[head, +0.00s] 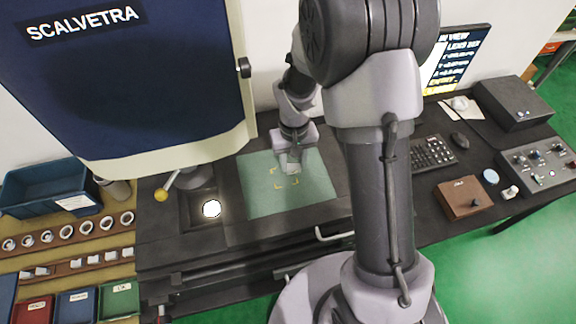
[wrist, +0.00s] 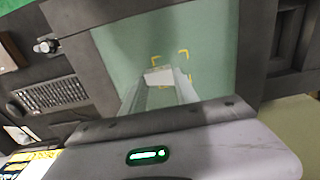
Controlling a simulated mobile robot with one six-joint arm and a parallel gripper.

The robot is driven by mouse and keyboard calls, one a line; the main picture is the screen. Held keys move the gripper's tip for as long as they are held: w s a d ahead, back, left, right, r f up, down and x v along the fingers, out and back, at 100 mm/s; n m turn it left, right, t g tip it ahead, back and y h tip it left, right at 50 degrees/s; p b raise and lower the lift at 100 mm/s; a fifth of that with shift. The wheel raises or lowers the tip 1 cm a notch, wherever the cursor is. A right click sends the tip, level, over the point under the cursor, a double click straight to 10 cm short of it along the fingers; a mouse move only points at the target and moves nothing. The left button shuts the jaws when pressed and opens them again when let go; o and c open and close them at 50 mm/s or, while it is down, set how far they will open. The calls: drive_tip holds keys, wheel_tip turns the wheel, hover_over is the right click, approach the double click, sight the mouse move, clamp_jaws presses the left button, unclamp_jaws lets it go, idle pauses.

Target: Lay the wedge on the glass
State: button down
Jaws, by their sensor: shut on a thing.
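My gripper (head: 289,164) is over the pale green mat in the head view, pointing down near the yellow corner marks. In the wrist view my gripper (wrist: 160,84) is shut on a small pale block, the wedge (wrist: 158,76), between its fingertips. I cannot tell whether the wedge touches the mat; in the head view it is hard to make out against the fingers. The glass (head: 211,208) appears as a bright, lit white disc in a dark recess to the left of the mat. Nothing is seen lying on it.
The green mat (head: 315,198) also shows in the wrist view (wrist: 215,50). Left are ring racks (head: 66,242) and bins. Right are a keyboard (head: 432,153) and control boxes.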

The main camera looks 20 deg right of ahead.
drive_tip(key=shift+f+b, duration=0.55)
drive_tip(key=shift+f, duration=2)
drive_tip(key=c, duration=0.9)
unclamp_jaws()
drive_tip(key=shift+r, duration=0.1)
wheel_tip(320, 180, up, 12)
drive_tip(key=p, duration=0.3)
wheel_tip(320, 180, up, 7)
drive_tip(key=t, duration=0.1)
hover_over(293, 178)
drive_tip(key=s, duration=0.2)
drive_tip(key=s+a+r+m+t+y, duration=0.1)
drive_tip(key=s+a+r+m+t, duration=0.15)
drive_tip(key=s+r, duration=0.65)
drive_tip(key=s, duration=0.2)
drive_tip(key=s+a+r+m+t, duration=0.1)
drive_tip(key=s+r, duration=0.1)
drive_tip(key=s, duration=0.1)
drive_tip(key=s+r+m+t+y, duration=0.1)
drive_tip(key=s+r, duration=0.1)
drive_tip(key=s, duration=0.1)
drive_tip(key=shift+a+r, duration=0.15)
drive_tip(key=shift+a, duration=0.15)
